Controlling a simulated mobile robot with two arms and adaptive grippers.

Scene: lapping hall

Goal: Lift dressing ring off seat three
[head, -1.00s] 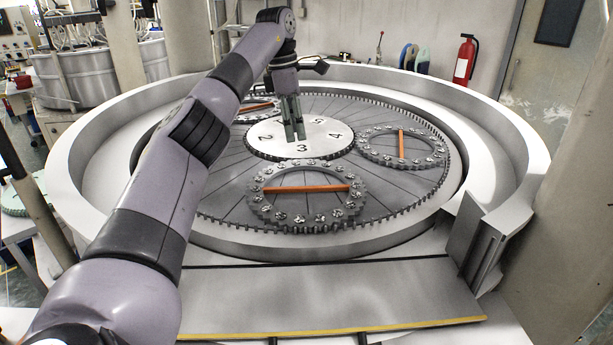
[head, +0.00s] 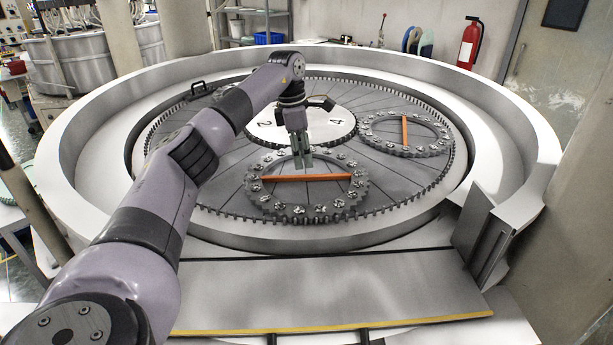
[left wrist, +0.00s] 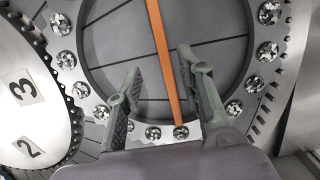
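The near dressing ring (head: 252,192) lies flat on the lapping plate. It is a grey toothed ring with speckled studs and an orange bar (head: 325,178) across it. The pale centre disc (head: 322,136) stands behind it; its number 3 faces this ring in the left wrist view (left wrist: 22,92). My left gripper (head: 303,163) points down over the ring's disc-side part. In the left wrist view the gripper (left wrist: 162,70) is open and empty, with one finger on each side of the orange bar as seen from above. Whether the fingertips reach down beside the bar is unclear. My right gripper is not shown.
Another dressing ring (head: 365,133) with an orange bar lies to the right. A high pale rim (head: 520,150) surrounds the toothed lapping plate (head: 400,182). A flat front ledge (head: 330,290) with a yellow edge is clear. A fire extinguisher (head: 468,45) hangs at the back.

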